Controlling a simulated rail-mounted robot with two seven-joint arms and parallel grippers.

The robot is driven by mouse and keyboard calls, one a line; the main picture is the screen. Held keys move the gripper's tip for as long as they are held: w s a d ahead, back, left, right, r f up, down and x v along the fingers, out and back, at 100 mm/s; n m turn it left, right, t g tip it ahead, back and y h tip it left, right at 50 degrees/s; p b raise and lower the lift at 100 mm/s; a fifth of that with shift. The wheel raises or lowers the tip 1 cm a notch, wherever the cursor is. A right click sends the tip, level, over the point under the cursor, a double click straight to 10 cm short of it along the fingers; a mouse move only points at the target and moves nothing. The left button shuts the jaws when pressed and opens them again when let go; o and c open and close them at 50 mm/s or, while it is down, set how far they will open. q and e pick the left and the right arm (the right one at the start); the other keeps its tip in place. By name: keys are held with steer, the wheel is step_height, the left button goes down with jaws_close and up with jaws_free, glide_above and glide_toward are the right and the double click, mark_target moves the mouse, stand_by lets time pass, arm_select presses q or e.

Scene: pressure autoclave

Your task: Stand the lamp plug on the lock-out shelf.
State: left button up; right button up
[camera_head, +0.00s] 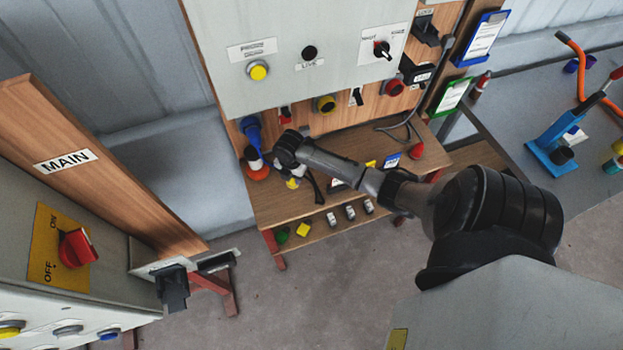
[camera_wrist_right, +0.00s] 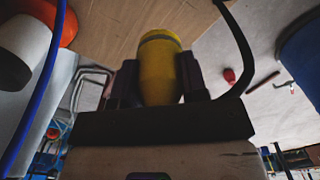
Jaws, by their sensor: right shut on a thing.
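My right gripper (camera_head: 293,180) is over the left part of the wooden bench below the grey panel. In the right wrist view my right gripper (camera_wrist_right: 158,85) is shut on a yellow cylindrical plug (camera_wrist_right: 160,65) with a dark band, which I take for the lamp plug. A little of the yellow plug (camera_head: 293,184) shows in the head view beneath the gripper. A black cable (camera_wrist_right: 247,50) curves past the gripper's right side. I cannot tell whether the plug touches the bench. The wooden lower shelf (camera_head: 322,231) may be the lock-out shelf; no label confirms it. My left gripper is out of view.
The grey panel (camera_head: 290,30) overhangs behind; the MAIN cabinet (camera_head: 40,235) is left.

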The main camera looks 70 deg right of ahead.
mark_target(293, 184)
step_height(293, 184, down, 5)
steer(key=shift+a+f+b, duration=0.1)
steer(key=shift+b, duration=0.2)
steer(key=shift+f+b, duration=0.4)
steer(key=shift+f, duration=1.6)
steer(key=shift+f, duration=0.1)
steer(key=o, duration=1.2)
